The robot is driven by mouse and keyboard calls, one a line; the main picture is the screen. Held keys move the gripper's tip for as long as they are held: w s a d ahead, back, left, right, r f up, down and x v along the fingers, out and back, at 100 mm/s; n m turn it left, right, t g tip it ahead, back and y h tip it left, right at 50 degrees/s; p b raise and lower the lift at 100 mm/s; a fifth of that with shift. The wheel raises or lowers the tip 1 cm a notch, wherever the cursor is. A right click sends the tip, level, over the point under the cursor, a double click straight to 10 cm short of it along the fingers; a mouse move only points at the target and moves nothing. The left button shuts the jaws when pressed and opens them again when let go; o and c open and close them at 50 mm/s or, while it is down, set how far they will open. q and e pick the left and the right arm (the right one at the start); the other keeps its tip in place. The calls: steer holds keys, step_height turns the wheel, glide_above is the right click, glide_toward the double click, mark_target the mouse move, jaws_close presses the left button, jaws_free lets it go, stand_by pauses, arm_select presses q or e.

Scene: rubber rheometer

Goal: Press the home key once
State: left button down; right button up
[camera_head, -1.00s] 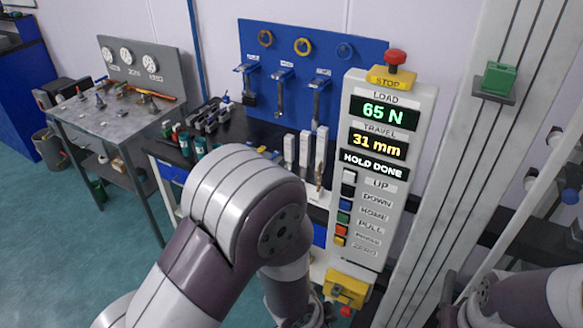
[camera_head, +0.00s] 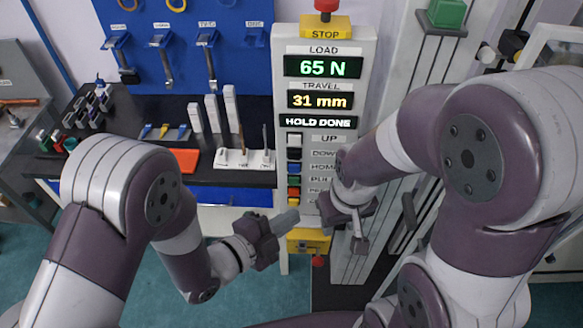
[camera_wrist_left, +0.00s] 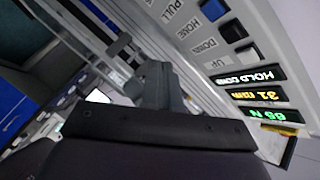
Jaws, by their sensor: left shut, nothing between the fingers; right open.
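The tall light-grey control panel (camera_head: 283,205) stands in the middle of the head view. Its blue home key (camera_head: 294,168) sits in the key column, left of the HOME label (camera_head: 322,167). It also shows in the left wrist view (camera_wrist_left: 212,10) at the top right. My left gripper (camera_head: 287,220) is shut and empty, its tip by the panel's lower end, below the key column and apart from the home key in the picture. In the left wrist view its fingers (camera_wrist_left: 158,85) lie left of the keys. My right gripper (camera_head: 358,238) is open and empty, right of the panel's lower end.
The displays read 65 N (camera_head: 324,67), 31 mm (camera_head: 320,101) and HOLD DONE (camera_head: 318,122). A red stop button (camera_head: 326,6) tops the panel. A yellow box (camera_head: 306,242) sits below it. A black bench (camera_head: 150,112) with specimens and an orange mat (camera_head: 175,160) is at left.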

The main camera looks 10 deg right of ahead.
mark_target(294, 169)
arm_select(q)
steer(key=shift+w+d, duration=0.45)
steer(key=shift+w, duration=0.95)
steer(key=shift+w+d, duration=0.4)
steer(key=shift+w, duration=0.95)
steer(key=shift+w+d, duration=0.45)
steer(key=shift+w, duration=0.95)
steer(key=shift+w, duration=0.1)
steer(key=shift+w+d, duration=0.1)
steer(key=shift+w, duration=0.25)
